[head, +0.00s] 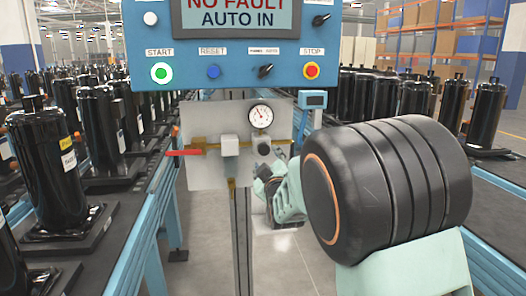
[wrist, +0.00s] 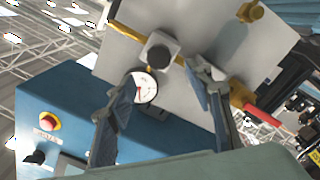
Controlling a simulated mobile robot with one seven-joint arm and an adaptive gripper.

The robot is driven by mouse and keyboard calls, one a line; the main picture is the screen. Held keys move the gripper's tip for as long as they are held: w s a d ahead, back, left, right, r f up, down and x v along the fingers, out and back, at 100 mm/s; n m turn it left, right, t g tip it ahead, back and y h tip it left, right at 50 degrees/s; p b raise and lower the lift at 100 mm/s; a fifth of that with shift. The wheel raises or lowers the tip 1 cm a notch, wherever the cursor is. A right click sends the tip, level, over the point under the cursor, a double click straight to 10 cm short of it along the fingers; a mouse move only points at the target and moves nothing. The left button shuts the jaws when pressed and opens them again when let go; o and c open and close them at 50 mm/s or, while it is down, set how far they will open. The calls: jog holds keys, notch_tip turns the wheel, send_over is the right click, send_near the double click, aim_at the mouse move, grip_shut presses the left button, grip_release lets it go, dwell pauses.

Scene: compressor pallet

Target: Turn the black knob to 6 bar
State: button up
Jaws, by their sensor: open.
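The black knob (head: 264,149) sits on a pale panel (head: 205,115) just below a round white gauge (head: 260,115). In the wrist view the knob (wrist: 158,54) shows on a light block, with the gauge (wrist: 143,88) beside it. The gauge has a needle, but its reading is too small to tell. My gripper (head: 264,183) is below the knob in the head view, partly hidden by my arm. In the wrist view my gripper (wrist: 160,80) is open, its two fingers spread with nothing held; the knob appears beyond the fingertips, apart from them.
A red-handled valve (head: 184,152) and brass pipe lie left of the knob. A blue control box (head: 235,75) with buttons hangs above. A small blue box (head: 313,99) is to the right. Conveyors with black compressors (head: 45,165) flank both sides.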

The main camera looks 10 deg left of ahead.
aim_at(264, 150)
jog(key=x, duration=0.8)
jog(key=shift+w+d+p, duration=0.1)
jog(key=shift+p, duration=0.2)
jog(key=shift+c, duration=0.4)
jog(key=c, duration=1.1)
jog(key=shift+m+b, duration=0.3)
jog(key=shift+b, duration=0.1)
